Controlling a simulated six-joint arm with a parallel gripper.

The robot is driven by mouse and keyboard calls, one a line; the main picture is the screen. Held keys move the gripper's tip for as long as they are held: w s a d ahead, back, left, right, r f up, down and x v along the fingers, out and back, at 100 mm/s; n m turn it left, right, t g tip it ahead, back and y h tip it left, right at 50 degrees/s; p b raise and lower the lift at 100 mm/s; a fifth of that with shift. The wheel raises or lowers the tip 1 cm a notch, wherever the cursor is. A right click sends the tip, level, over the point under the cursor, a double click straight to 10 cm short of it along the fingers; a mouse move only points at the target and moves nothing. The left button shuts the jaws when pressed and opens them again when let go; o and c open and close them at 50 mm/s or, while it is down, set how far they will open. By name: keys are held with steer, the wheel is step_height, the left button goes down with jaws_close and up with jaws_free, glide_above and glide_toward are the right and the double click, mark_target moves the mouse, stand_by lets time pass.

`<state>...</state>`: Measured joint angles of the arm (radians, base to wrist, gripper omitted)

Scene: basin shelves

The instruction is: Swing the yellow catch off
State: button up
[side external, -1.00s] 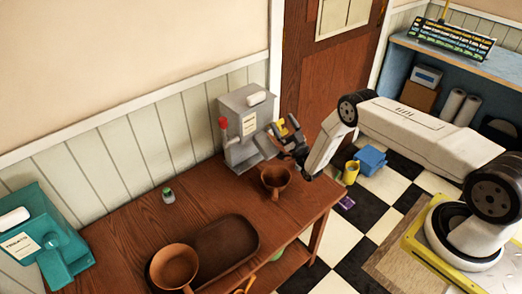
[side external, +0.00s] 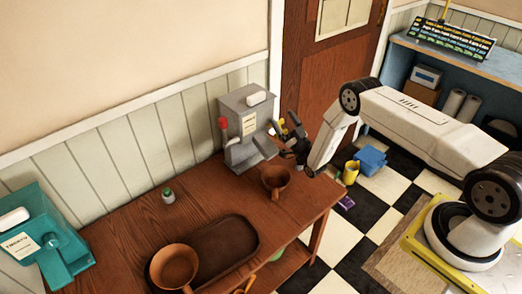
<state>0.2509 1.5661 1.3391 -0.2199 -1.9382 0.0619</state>
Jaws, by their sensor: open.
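A grey dispenser (side external: 240,112) with a red-knobbed lever on its left stands at the back of the wooden table. A small yellow part (side external: 282,125), which looks like the yellow catch, shows at the dispenser's right side, partly hidden by my gripper. My dark gripper (side external: 288,138) is open, just right of the dispenser and above the table. It is very close to the yellow part; I cannot tell whether they touch. Its fingertips are small and hard to make out.
A brown handled cup (side external: 275,180) stands below my gripper on the table (side external: 205,205). A dark tray (side external: 235,232), a brown bowl (side external: 175,266) and a small green-topped jar (side external: 168,196) are nearer. A teal dispenser (side external: 62,255) is at left.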

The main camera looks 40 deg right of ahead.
steer(key=s+f+g, duration=0.4)
steer(key=f+g, duration=0.2)
steer(key=shift+s+g, duration=0.4)
steer(key=shift+r, duration=0.1)
steer(key=w, duration=0.7)
steer(key=shift+w, duration=0.4)
steer(key=c, duration=1.2)
steer(key=shift+o, duration=0.2)
steer(key=shift+a, duration=0.1)
